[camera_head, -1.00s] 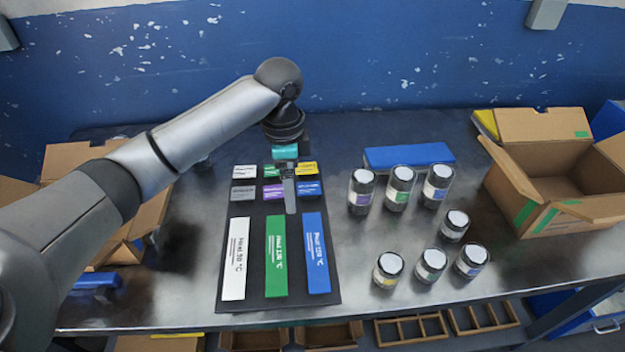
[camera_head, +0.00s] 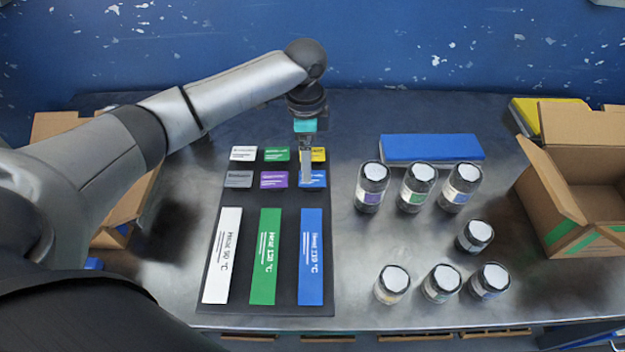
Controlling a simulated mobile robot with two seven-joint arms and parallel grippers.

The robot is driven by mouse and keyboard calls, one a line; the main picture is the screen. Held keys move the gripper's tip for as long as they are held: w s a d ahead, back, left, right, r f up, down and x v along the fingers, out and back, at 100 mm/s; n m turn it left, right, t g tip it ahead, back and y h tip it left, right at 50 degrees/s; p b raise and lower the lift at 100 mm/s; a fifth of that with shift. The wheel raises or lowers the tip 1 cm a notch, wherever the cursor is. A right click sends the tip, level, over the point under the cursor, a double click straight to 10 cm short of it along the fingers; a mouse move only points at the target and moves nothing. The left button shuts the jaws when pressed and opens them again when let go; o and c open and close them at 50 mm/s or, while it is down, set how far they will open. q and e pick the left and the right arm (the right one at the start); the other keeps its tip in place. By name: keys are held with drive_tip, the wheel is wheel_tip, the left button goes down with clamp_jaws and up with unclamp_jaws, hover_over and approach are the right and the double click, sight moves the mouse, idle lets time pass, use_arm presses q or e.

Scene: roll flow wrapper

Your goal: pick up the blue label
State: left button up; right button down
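A small blue label (camera_head: 318,181) lies at the right end of the nearer row of small labels on the dark mat (camera_head: 288,225). My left gripper (camera_head: 305,180) points down over it, and its narrow grey finger covers part of the label's left side. I see the gripper edge-on, so its opening and any contact with the label cannot be told. A teal patch shows at the top of the gripper. My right gripper is out of view.
White (camera_head: 243,154), green (camera_head: 276,155), yellow (camera_head: 319,155), grey (camera_head: 238,179) and purple (camera_head: 274,180) small labels lie close by. Long white, green and blue strips (camera_head: 312,260) lie nearer. Several jars (camera_head: 371,190), a blue block (camera_head: 430,148) and an open carton (camera_head: 562,205) stand right.

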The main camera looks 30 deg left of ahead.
sight(312, 178)
use_arm(q)
drive_tip(key=shift+f, duration=0.55)
drive_tip(key=f+b, duration=0.1)
drive_tip(key=f, duration=0.1)
drive_tip(key=w+f, duration=0.1)
drive_tip(key=f, duration=0.1)
drive_tip(key=shift+f+b, duration=0.2)
drive_tip(key=shift+b, duration=0.15)
drive_tip(key=shift+f, duration=0.2)
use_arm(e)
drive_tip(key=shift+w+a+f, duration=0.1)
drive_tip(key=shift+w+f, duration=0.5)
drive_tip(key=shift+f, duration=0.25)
use_arm(q)
drive_tip(key=shift+f+p, duration=0.25)
drive_tip(key=shift+p, duration=0.1)
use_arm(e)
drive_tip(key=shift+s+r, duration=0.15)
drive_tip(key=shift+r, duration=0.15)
use_arm(q)
drive_tip(key=c, duration=1.4)
drive_tip(key=shift+r, duration=0.1)
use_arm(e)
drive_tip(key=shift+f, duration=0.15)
